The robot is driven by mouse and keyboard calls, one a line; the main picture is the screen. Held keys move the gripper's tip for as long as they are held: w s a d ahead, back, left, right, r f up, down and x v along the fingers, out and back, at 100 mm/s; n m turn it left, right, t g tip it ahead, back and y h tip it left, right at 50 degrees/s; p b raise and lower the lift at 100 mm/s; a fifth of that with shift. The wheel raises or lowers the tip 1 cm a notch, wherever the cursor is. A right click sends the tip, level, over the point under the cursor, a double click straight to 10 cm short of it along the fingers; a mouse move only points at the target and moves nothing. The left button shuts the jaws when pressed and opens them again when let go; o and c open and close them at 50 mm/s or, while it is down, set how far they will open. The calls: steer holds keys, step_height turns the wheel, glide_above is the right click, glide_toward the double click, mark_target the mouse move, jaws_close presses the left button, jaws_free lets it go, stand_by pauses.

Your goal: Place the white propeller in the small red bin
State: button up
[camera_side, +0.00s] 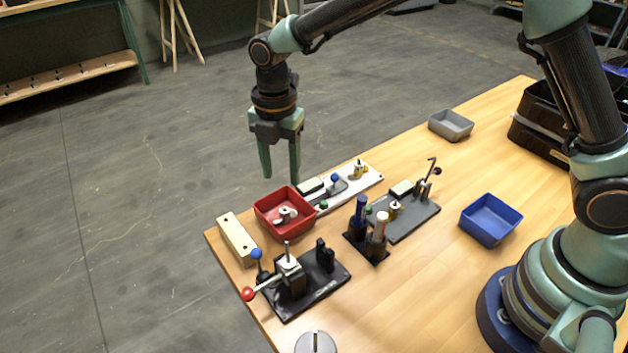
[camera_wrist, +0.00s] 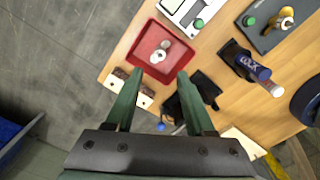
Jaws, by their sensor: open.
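The small red bin (camera_side: 265,207) stands near the far left edge of the table. The white propeller (camera_side: 288,217) lies inside it. In the wrist view the red bin (camera_wrist: 179,30) is beyond my fingertips, with the white propeller (camera_wrist: 158,57) on its floor. My gripper (camera_side: 280,176) hangs above and behind the bin in the side view, fingers pointing down. It is open and empty, apart from the bin and the propeller. Its two fingers also show spread in the wrist view (camera_wrist: 152,76).
A wooden block (camera_side: 237,240) stands left of the bin. A clamp fixture (camera_side: 305,280) is in front, and a holder with blue and white cylinders (camera_side: 368,245) is to the right. A blue bin (camera_side: 490,220) and a grey bin (camera_side: 451,125) stand farther right, with bare table between.

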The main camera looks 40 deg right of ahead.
steer(key=s+d+r+m+t, duration=0.3)
steer(key=s+d+r+m, duration=0.2)
steer(key=d+r+m, duration=0.65)
steer(key=s+d+r+m+t, duration=0.2)
steer(key=s+d+m, duration=0.6)
steer(key=m, duration=0.5)
steer(key=shift+s+t, duration=0.3)
steer(key=shift+s, duration=0.65)
